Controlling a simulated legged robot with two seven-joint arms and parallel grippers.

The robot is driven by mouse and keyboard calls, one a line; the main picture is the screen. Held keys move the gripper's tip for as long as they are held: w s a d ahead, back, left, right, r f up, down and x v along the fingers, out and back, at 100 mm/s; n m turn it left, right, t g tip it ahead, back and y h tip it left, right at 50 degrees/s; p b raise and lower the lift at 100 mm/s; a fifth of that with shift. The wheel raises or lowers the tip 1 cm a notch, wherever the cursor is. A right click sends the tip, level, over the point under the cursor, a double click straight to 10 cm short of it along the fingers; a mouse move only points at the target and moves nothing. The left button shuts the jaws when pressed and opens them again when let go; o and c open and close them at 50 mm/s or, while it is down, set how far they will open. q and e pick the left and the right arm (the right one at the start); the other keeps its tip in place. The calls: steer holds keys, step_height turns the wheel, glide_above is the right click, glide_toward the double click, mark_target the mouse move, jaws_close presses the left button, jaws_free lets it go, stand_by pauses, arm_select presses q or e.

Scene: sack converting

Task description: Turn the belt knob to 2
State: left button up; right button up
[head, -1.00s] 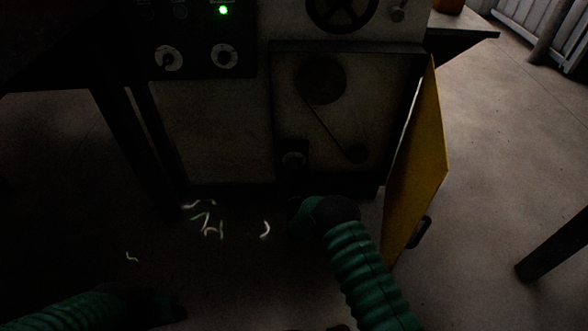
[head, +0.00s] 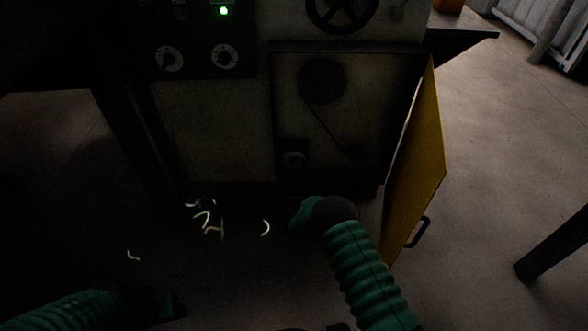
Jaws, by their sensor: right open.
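A small pale round knob (head: 293,159) sits on a dark plate low in the machine's open belt compartment (head: 345,110). I take it as the belt knob; its setting is too small and dark to read. My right gripper (head: 293,186) is open and very dark, just below the knob and in front of the machine; I cannot tell whether it touches the plate. The green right arm comes in from the bottom right. My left gripper (head: 168,304) is low at the left, away from the machine, and its jaws are lost in shadow.
The yellow door (head: 418,165) stands open right of the compartment. Two other dials (head: 169,58) (head: 225,57) and a lit green lamp (head: 224,11) are on the upper-left panel. A handwheel (head: 341,10) is above. Pale scraps (head: 207,220) lie on the floor. Open floor extends right.

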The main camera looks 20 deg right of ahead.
steer(key=p+v, duration=1)
steer(key=v, duration=0.7)
steer(key=shift+w, duration=0.1)
